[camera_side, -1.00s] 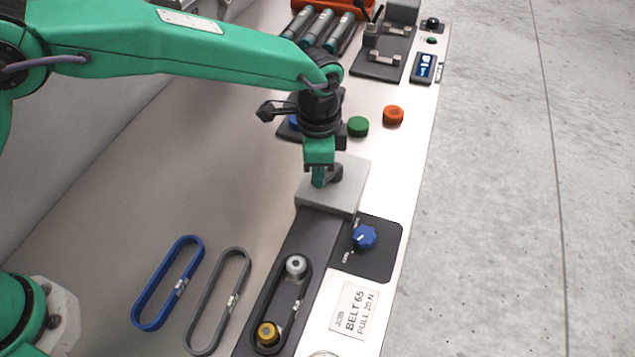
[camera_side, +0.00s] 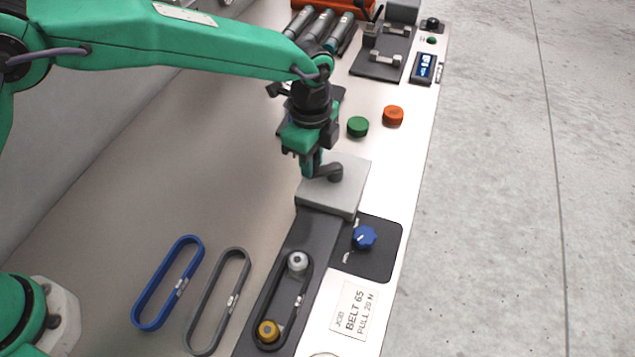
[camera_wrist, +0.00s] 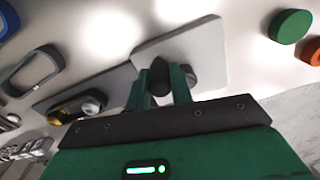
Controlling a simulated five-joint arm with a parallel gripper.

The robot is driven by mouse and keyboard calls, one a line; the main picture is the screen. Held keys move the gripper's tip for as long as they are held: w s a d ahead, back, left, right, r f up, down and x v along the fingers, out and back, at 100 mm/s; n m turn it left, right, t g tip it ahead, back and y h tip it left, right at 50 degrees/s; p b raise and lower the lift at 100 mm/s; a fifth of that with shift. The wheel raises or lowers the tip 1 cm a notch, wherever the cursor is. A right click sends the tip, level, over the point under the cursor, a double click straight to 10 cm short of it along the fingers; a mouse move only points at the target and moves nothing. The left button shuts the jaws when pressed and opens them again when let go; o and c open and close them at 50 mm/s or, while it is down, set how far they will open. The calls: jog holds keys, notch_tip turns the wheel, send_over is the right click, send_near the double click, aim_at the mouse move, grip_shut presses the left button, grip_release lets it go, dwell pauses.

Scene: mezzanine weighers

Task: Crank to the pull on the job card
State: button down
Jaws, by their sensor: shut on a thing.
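My gripper (camera_side: 312,166) is shut on the dark crank (camera_side: 333,172) on top of the grey block (camera_side: 345,195). In the wrist view its green fingers (camera_wrist: 165,85) close around the crank's knob, and the crank's hub (camera_wrist: 190,75) shows just right of them. A dark belt runs around a silver pulley (camera_side: 297,262) and a yellow pulley (camera_side: 268,331) in front of the block. The job card (camera_side: 354,310) reads "BELT 65" and "PULL 29 N", though the last figure is hard to read. A small blue-lit display (camera_side: 424,67) stands at the far right; its figures are unclear.
A blue knob (camera_side: 364,236) is on a dark plate beside the block. A blue belt (camera_side: 168,283) and a grey belt (camera_side: 218,301) lie at the left. Green (camera_side: 357,127) and orange (camera_side: 393,115) buttons stand behind. Grey cylinders (camera_side: 316,25) and a dark fixture (camera_side: 383,53) are at the back.

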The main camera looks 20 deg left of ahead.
jog(key=shift+r, duration=0.1)
jog(key=c, duration=1.2)
grip_release()
jog(key=shift+c, duration=0.2)
jog(key=shift+r, duration=3.9)
